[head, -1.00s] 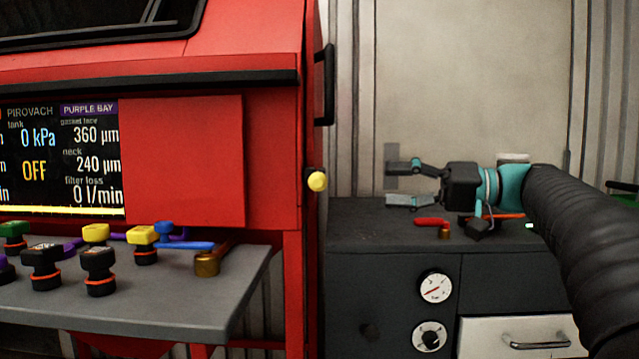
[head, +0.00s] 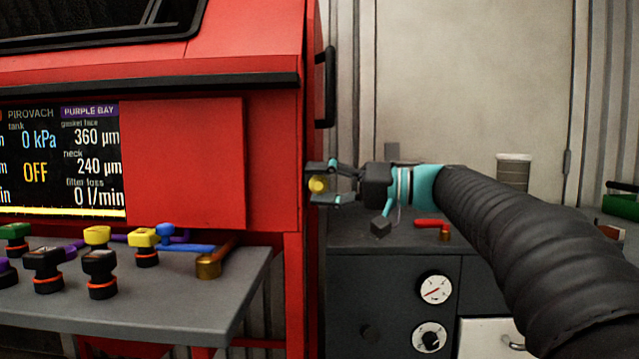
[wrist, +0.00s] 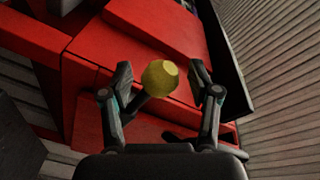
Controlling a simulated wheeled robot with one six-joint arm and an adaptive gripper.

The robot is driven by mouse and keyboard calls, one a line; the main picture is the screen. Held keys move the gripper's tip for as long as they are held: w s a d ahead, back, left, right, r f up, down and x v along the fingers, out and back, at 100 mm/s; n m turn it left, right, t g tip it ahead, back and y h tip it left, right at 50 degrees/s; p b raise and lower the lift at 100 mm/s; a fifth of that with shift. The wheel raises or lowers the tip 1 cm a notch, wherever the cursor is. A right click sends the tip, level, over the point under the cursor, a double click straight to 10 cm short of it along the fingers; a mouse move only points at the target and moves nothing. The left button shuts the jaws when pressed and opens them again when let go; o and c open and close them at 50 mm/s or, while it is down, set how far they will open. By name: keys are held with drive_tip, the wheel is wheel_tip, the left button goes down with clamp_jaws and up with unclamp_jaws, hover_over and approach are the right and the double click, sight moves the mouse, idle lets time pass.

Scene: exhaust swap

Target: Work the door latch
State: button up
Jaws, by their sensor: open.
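The door latch is a yellow knob (head: 317,184) on the right edge of the red cabinet (head: 272,130). My gripper (head: 322,182) is at the knob in the head view, with one finger above it and one below. The gripper is open. I cannot tell whether either finger touches the knob. A short dark stem shows just below the knob in the wrist view.
A black vertical handle (head: 325,88) stands out from the cabinet's side above the knob. A grey shelf (head: 200,305) with several valves and fittings juts out at lower left. A dark workbench (head: 385,290) with a red-handled tool (head: 430,223) stands behind my arm.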

drive_tip(key=shift+a, duration=0.15)
drive_tip(key=shift+c, duration=0.3)
clamp_jaws()
drive_tip(key=shift+f, duration=0.1)
